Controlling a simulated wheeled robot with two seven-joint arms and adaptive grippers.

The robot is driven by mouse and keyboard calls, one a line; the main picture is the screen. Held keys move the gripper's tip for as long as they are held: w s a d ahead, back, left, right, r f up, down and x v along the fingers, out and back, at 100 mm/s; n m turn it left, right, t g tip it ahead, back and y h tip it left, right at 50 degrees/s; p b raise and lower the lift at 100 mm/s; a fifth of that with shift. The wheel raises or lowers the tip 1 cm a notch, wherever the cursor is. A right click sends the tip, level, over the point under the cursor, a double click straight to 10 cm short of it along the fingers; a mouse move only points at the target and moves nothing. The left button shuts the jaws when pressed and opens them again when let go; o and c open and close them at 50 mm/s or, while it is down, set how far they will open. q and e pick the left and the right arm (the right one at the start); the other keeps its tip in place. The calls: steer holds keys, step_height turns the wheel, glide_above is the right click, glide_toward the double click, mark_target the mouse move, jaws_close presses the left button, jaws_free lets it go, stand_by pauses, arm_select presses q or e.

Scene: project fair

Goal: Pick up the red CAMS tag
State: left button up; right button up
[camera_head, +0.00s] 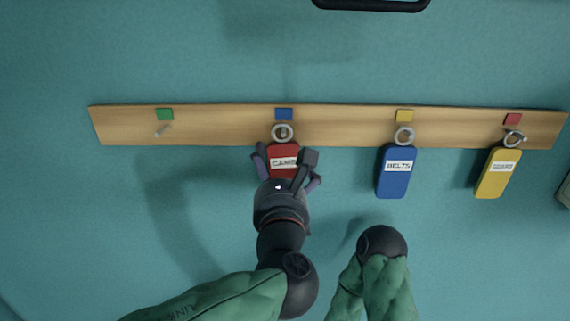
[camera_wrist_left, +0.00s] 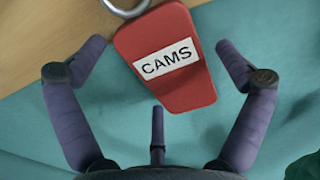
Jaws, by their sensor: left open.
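The red CAMS tag (camera_head: 283,153) hangs by its ring (camera_head: 282,131) on the peg under the blue square of the wooden board (camera_head: 340,126). It also shows in the left wrist view (camera_wrist_left: 168,62), tilted in that picture, with its white CAMS label facing me. My left gripper (camera_head: 286,160) is open around the tag's lower part in the head view. In the left wrist view its fingers (camera_wrist_left: 158,60) stand on both sides of the tag with gaps, not touching it. The tag's lower end is hidden by the gripper in the head view. My right gripper does not show.
A blue BELTS tag (camera_head: 396,172) hangs under the yellow square, and a yellow tag (camera_head: 497,174) hangs under the red square. The peg (camera_head: 163,131) under the green square is empty. A dark-edged object (camera_head: 372,6) is at the top. The teal wall below the left peg is clear.

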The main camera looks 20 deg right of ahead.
arm_select(q)
steer(key=shift+s, duration=0.15)
steer(key=c, duration=1.1)
steer(key=shift+c, duration=0.2)
steer(key=shift+r, duration=0.1)
steer(key=shift+r+b, duration=0.15)
steer(key=shift+b, duration=0.15)
steer(key=b+v, duration=0.3)
steer(key=v, duration=1.5)
steer(key=shift+b, duration=0.35)
